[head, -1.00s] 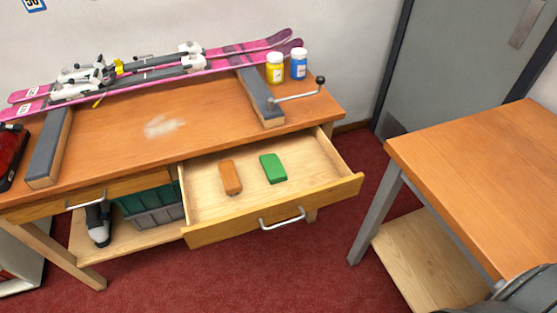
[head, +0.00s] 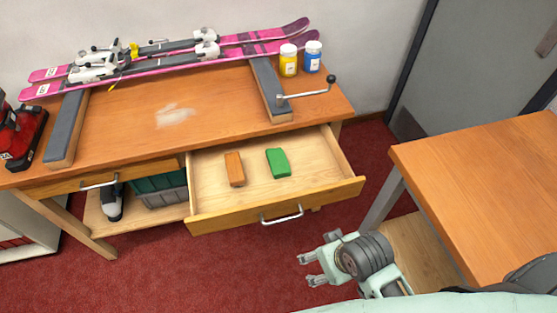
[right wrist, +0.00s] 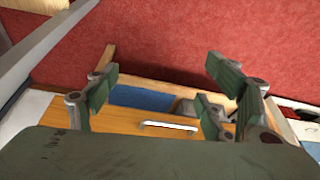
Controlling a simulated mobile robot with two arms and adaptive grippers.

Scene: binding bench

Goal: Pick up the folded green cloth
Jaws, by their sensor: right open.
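The folded green cloth (head: 278,162) lies flat in the open drawer (head: 275,212) of the bench, toward the drawer's middle. My right gripper (head: 309,268) is in front of the drawer and to the right of its handle, apart from the cloth. It is open and empty. In the right wrist view the spread fingers of this gripper (right wrist: 163,88) show with nothing between them. I cannot make out the green cloth in that view. My left gripper is not in view.
An orange-brown block (head: 234,169) lies in the drawer just left of the cloth. The drawer's handle (head: 282,215) sticks out in front. A second wooden table (head: 490,185) stands at the right. Pink skis (head: 170,60) and two jars (head: 288,60) are on the bench top (head: 200,105).

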